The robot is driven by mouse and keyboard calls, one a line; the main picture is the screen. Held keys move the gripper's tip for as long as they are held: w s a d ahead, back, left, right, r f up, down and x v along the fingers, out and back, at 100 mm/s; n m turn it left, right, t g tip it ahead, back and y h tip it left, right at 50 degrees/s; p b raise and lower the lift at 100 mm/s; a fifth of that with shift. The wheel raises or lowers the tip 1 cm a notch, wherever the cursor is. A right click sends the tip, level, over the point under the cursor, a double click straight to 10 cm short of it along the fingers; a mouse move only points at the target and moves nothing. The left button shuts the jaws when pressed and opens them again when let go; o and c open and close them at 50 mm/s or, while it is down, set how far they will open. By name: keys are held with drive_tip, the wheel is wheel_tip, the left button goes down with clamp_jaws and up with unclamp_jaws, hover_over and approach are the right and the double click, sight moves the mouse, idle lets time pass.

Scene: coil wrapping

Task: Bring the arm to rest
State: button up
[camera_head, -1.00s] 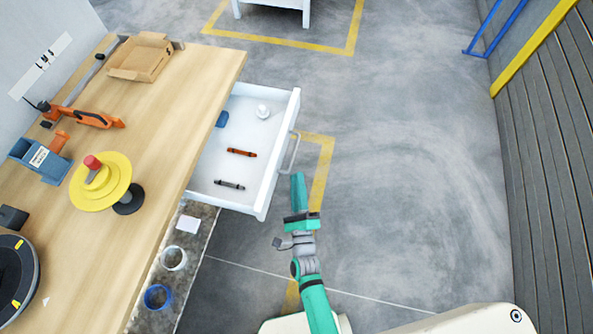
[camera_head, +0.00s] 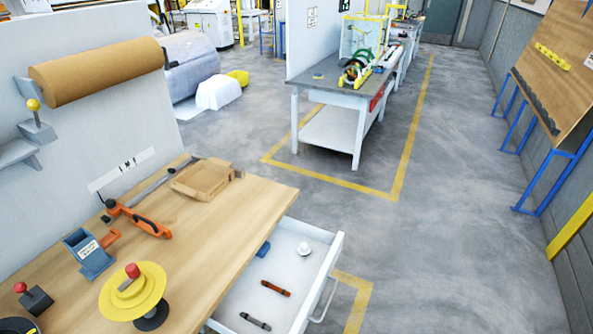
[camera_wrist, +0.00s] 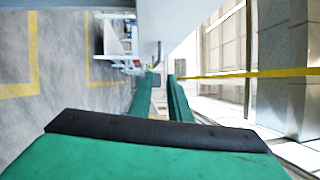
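My gripper shows only in the wrist view (camera_wrist: 160,98). Its two long green fingers stand apart with a narrow gap between them, and I see nothing held there. The gripper's wide green body with a dark edge fills the bottom of that view. In the wrist view the fingers point away over a tilted background of floor, wall and yellow lines. The arm is not visible in the head view now, so its pose relative to the workbench (camera_head: 215,235) cannot be told there.
A grey-topped table (camera_head: 330,88) stands farther back. The floor to the right is clear up to the board stand (camera_head: 560,95).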

drive_tip(key=s+a+r+n+g, duration=0.1)
drive_tip(key=s+a+r+n, duration=0.1)
drive_tip(key=s+n, duration=0.4)
drive_tip(key=s+a+r+n+g+y, duration=0.1)
drive_tip(key=s+a+r+n, duration=0.2)
drive_tip(key=s+r+n, duration=0.2)
drive_tip(key=s+a+r+n+g, duration=0.2)
drive_tip(key=s+a+r+n, duration=0.1)
drive_tip(key=s+n, duration=0.5)
drive_tip(key=shift+s+r+n, duration=0.2)
drive_tip(key=shift+s+n, duration=0.2)
drive_tip(key=shift+s, duration=0.2)
